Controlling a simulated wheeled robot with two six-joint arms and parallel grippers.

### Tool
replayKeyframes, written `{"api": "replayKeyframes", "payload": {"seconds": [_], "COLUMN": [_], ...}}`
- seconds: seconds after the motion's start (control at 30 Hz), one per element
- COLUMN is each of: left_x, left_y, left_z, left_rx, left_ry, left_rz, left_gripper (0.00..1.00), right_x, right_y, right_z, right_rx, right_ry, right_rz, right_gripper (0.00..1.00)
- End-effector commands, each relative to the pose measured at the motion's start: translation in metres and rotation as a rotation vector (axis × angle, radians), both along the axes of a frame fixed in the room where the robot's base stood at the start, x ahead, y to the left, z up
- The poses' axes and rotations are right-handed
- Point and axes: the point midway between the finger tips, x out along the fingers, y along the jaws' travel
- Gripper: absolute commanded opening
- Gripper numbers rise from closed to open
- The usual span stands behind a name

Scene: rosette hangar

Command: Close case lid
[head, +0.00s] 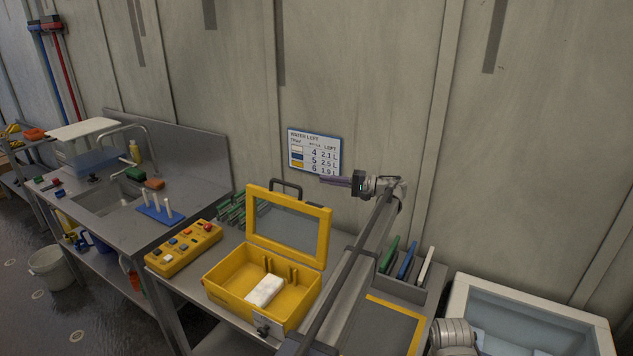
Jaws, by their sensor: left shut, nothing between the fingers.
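A yellow case (240,292) stands on the grey bench with its lid up. The lid (325,240) is a yellow frame around a greyish panel, with a dark handle on its top edge, and leans back toward the wall. A white block (264,290) lies inside the case. My left gripper (328,179) is shut and empty. It shows above and to the right of the lid, in front of the wall sign, with its fingers pointing left. It appears apart from the lid. My right gripper is not in view.
A yellow button box (184,250) stands left of the case. A rack with green, blue and white panels (406,262) is to the right, and a white-rimmed bin (530,312) beyond it. A wall sign (314,151) hangs behind. A sink counter (110,205) is at left.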

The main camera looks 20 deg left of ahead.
Motion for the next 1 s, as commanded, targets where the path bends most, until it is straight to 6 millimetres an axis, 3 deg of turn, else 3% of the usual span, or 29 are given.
{"api": "replayKeyframes", "payload": {"seconds": [0.4,0.63,1.0], "left_x": [-0.015,-0.047,-0.054], "left_y": [0.084,0.084,0.085], "left_z": [0.000,-0.001,-0.001], "left_rx": [-0.001,-0.002,-0.002], "left_ry": [0.000,0.000,0.000], "left_rz": [0.003,0.001,0.001], "left_gripper": [0.00,0.00,0.00], "right_x": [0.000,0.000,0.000], "right_y": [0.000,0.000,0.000], "right_z": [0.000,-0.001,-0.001], "right_rx": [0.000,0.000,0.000], "right_ry": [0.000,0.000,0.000], "right_rz": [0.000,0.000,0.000], "right_gripper": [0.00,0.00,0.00]}}
